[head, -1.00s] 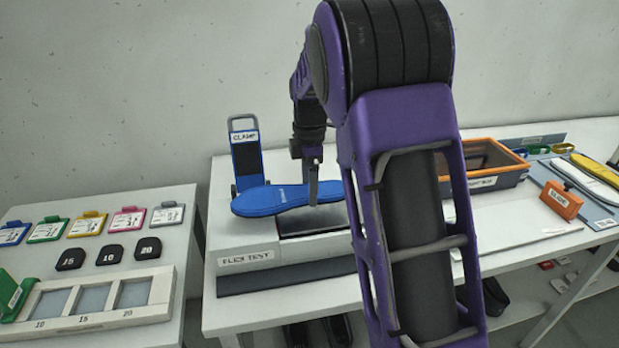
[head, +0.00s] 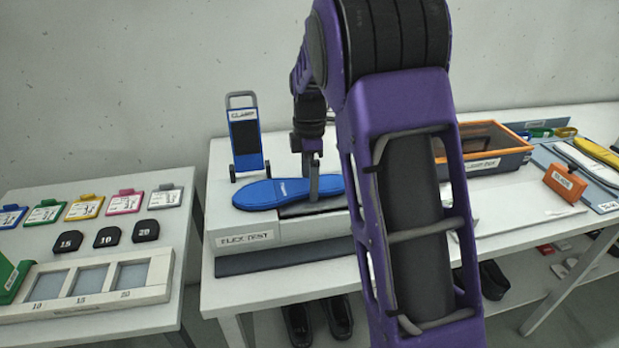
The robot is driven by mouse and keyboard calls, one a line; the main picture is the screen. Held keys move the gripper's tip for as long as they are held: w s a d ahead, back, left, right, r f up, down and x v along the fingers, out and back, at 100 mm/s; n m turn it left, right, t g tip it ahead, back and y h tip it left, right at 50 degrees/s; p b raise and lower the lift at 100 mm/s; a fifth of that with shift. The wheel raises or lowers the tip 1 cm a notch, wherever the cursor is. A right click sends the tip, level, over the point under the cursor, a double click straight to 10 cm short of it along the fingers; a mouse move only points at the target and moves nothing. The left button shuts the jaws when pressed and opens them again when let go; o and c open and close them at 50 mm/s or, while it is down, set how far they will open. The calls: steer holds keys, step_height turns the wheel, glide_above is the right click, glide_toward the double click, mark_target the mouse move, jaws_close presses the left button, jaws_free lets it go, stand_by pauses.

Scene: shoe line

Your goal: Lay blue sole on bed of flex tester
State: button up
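The blue sole (head: 262,194) lies flat at the top of the flex tester, over its dark bed (head: 310,208). Its toe end extends left past the bed. I cannot tell whether it touches the bed or hovers just over it. The flex tester (head: 282,232) is a white block with a "FLEX TEST" label. Its clamp (head: 246,140), a blue plate labelled "CLAMP", stands upright behind the sole. My gripper (head: 313,193) points down and is shut on the sole near its middle. My arm hides part of the tester's right side.
An orange-rimmed bin (head: 527,147) stands at the right behind my arm. An orange block (head: 565,184) and white and yellow soles (head: 596,152) lie further right. The left table holds coloured tags, black pads (head: 107,237) and a slotted tray (head: 88,312).

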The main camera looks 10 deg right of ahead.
steer(key=shift+r, duration=0.1)
step_height(320, 180, up, 17)
steer(key=p, duration=0.2)
stand_by(0.4)
steer(key=shift+r, duration=0.1)
